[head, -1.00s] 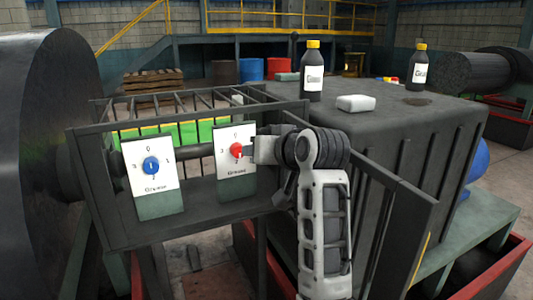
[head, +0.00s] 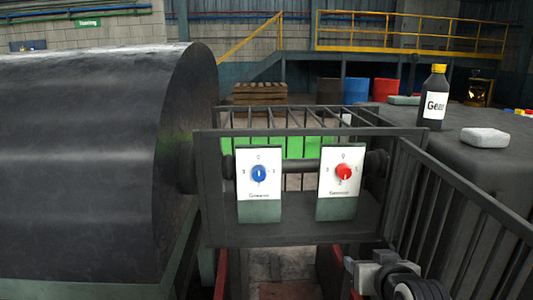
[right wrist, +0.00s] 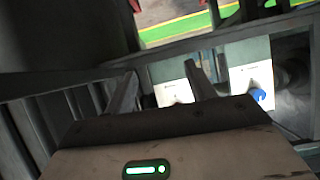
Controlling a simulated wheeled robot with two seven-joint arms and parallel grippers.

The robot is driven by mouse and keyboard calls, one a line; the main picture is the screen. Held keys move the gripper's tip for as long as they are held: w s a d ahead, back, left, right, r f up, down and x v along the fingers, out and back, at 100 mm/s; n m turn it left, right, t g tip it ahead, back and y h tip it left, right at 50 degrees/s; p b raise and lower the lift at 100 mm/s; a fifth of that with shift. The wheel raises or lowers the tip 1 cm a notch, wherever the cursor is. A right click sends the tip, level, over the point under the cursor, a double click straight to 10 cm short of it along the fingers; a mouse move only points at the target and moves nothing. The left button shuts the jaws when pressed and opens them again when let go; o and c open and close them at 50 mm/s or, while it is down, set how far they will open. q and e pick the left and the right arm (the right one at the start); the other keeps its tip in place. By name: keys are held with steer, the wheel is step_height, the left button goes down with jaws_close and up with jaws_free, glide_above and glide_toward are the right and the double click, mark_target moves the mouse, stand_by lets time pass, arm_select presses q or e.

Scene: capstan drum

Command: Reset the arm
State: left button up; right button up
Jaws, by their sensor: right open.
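My right gripper (head: 362,264) is low at the bottom right of the head view, below and apart from the panel with the red knob (head: 344,172). In the right wrist view its two fingers (right wrist: 160,95) stand apart with nothing between them. The panel with the blue knob (head: 259,173) is to the left of the red one. The blue knob also shows at the right of the right wrist view (right wrist: 258,95). My left gripper is not in view.
A large dark drum (head: 90,170) fills the left. A barred railing (head: 470,215) runs along the right, close to my right arm. A black bottle with a yellow cap (head: 433,100) and a white block (head: 485,138) sit on the dark housing (head: 480,170).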

steer(key=s+a+f+n+g+y, duration=0.1)
steer(key=s+a+f, duration=0.2)
steer(key=s+f, duration=0.8)
steer(key=s+a+f+n+g+y, duration=0.1)
steer(key=s+a+f+n, duration=0.1)
steer(key=s+f, duration=0.8)
steer(key=s+a, duration=0.1)
steer(key=s, duration=0.2)
steer(key=shift+a+f, duration=0.15)
steer(key=shift+f, duration=0.2)
steer(key=shift+y, duration=0.3)
